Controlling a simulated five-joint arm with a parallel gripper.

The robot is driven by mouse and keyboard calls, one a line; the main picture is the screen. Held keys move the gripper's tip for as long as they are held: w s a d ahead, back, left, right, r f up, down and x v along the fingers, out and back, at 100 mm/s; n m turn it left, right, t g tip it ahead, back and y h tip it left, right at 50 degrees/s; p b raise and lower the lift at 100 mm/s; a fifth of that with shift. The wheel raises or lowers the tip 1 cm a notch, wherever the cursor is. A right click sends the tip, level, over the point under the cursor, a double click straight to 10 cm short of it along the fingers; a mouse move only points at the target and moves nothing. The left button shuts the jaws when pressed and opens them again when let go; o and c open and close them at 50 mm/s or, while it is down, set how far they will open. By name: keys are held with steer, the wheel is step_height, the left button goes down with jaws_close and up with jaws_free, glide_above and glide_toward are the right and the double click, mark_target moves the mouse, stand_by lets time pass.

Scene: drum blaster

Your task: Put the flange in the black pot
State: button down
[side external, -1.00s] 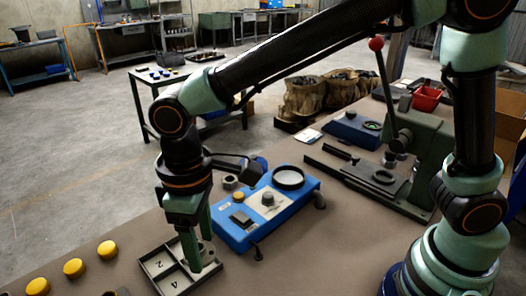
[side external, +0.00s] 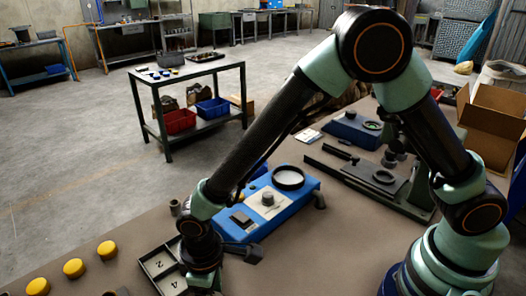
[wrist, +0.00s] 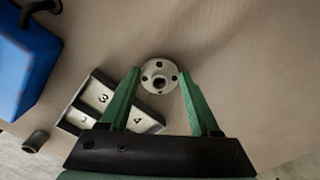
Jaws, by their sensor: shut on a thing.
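The flange (wrist: 159,76) is a pale grey disc with a raised centre hub, a bore and several small holes. It shows in the wrist view between the tips of my gripper (wrist: 159,72), whose green fingers are shut on it at opposite sides. The flange is outside the tray's outline there. In the side view my wrist is low at the bottom edge, and the fingertips and flange are out of sight. I cannot make out a black pot for certain; a dark object (side external: 118,292) is cut off by the bottom edge.
A numbered compartment tray (side external: 146,262) is beside my wrist, partly hidden. A blue device (side external: 262,215) stands right of it. A small dark cup (side external: 175,207) stands behind the tray. Yellow caps (side external: 74,268) lie at the left. A press (side external: 400,190) stands at the right.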

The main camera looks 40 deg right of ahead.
steer(key=shift+f, duration=0.15)
steer(key=shift+c, duration=0.6)
jaws_free()
step_height(320, 180, up, 11)
steer(key=w+d+r+m+t, duration=0.1)
steer(key=w+d+r+m, duration=0.1)
steer(key=d+r, duration=0.4)
steer(key=s+d+r+m+t, duration=0.1)
steer(key=d+r+m+t, duration=0.1)
steer(key=d, duration=0.8)
steer(key=s+d+r+m+t, duration=0.2)
steer(key=d+r, duration=0.3)
steer(key=d, duration=0.6)
steer(key=shift+r+m, duration=0.25)
steer(key=shift+m, duration=0.55)
steer(key=shift+o, duration=0.5)
steer(key=shift+s+d+t, duration=0.3)
steer(key=shift+d, duration=0.05)
